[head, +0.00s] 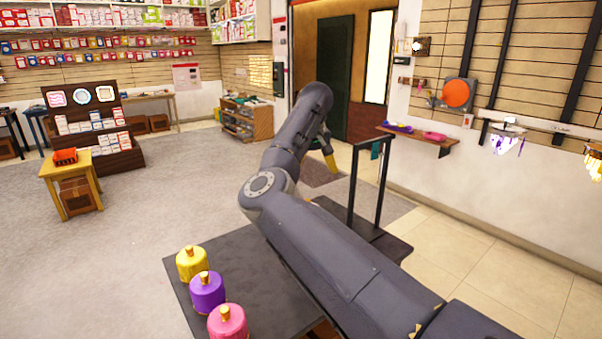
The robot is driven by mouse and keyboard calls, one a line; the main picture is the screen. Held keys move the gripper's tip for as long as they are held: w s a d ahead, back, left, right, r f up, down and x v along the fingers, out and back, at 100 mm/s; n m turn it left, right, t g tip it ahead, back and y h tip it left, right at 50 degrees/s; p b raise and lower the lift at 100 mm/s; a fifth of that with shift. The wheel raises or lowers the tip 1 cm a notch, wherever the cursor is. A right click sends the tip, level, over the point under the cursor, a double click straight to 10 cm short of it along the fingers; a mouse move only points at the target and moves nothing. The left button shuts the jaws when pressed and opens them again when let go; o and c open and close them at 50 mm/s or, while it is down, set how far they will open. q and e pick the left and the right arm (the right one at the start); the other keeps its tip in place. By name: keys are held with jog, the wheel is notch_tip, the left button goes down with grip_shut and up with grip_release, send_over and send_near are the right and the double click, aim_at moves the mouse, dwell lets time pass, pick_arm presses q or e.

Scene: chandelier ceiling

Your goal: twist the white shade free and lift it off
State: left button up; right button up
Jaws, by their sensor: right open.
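I cannot make out a white shade for certain in the head view; my right arm covers part of the scene. Three capped, shade-like pieces stand in a row on the dark table (190,262): a yellow one (191,266), a purple one (207,294) and a pink one (228,324), each with a gold top. My right gripper (328,152) is at the far end of my right arm, small and partly hidden by it, with a yellowish tip showing. It is open, and I see nothing held in it. My left gripper is out of view.
A black post frame (381,180) rises from the table's far right side. A wall shelf (418,140) holds purple and pink items. Hanging lamps (505,143) are at the right wall. The carpet between is clear.

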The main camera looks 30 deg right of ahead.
jog(key=w+f, duration=0.1)
jog(key=f, duration=0.4)
jog(key=w+f, duration=0.1)
jog(key=f, duration=0.5)
jog(key=w+f, duration=0.1)
jog(key=f, duration=0.4)
jog(key=shift+f, duration=0.35)
jog(key=c, duration=1.1)
jog(key=shift+r+n+y, duration=0.1)
jog(key=shift+n+y, duration=0.3)
jog(key=shift+n, duration=1.4)
